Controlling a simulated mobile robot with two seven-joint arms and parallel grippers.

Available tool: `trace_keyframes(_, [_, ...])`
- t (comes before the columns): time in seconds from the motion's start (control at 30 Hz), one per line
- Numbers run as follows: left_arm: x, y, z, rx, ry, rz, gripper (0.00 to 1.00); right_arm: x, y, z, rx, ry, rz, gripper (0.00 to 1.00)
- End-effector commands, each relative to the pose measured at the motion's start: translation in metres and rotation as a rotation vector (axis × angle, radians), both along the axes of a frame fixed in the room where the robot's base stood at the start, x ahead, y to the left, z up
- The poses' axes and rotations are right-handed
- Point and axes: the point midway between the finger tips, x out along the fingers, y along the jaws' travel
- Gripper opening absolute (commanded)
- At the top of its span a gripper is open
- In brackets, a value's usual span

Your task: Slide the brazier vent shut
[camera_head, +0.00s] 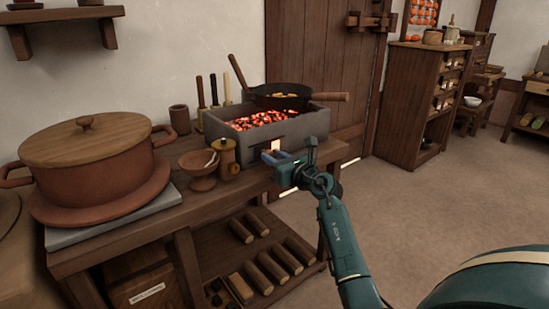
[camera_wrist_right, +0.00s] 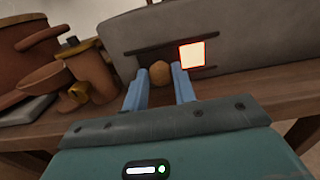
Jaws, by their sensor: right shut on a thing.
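The brazier (camera_head: 297,128) is a grey stone box with glowing coals on the wooden bench. Its front face (camera_wrist_right: 240,32) fills the upper part of the right wrist view. A bright square vent opening (camera_wrist_right: 191,55) glows there between two dark rails, and also shows in the head view (camera_head: 275,144). A round wooden knob (camera_wrist_right: 159,73) sits just left of the glowing opening. My right gripper (camera_wrist_right: 161,84) has its blue fingers on both sides of this knob and is shut on it. In the head view my right gripper (camera_head: 272,158) is at the brazier's front. My left gripper is not in view.
A pan (camera_head: 280,97) rests over the coals. A large lidded pot (camera_head: 95,165) is farther left. Floor is clear to the right.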

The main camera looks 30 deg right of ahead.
Motion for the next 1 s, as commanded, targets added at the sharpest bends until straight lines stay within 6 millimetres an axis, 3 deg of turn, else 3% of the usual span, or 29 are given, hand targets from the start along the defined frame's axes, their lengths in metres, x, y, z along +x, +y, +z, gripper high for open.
trace_keyframes(0.13, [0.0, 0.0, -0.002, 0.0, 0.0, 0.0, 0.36, 0.001, -0.006, -0.001, -0.002, 0.001, 0.0, 0.0])
trace_keyframes(0.43, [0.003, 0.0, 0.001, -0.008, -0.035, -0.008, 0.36, 0.004, -0.045, -0.001, -0.004, 0.001, -0.002, 0.0])
trace_keyframes(0.77, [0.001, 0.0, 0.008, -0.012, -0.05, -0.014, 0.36, 0.003, -0.05, 0.001, 0.0, -0.001, -0.008, 0.0])
trace_keyframes(0.8, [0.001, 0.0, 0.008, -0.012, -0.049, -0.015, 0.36, 0.003, -0.05, 0.001, -0.001, -0.002, -0.008, 0.3])
trace_keyframes(1.0, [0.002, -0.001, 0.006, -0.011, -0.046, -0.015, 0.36, 0.003, -0.049, 0.001, -0.001, -0.001, -0.006, 0.46])
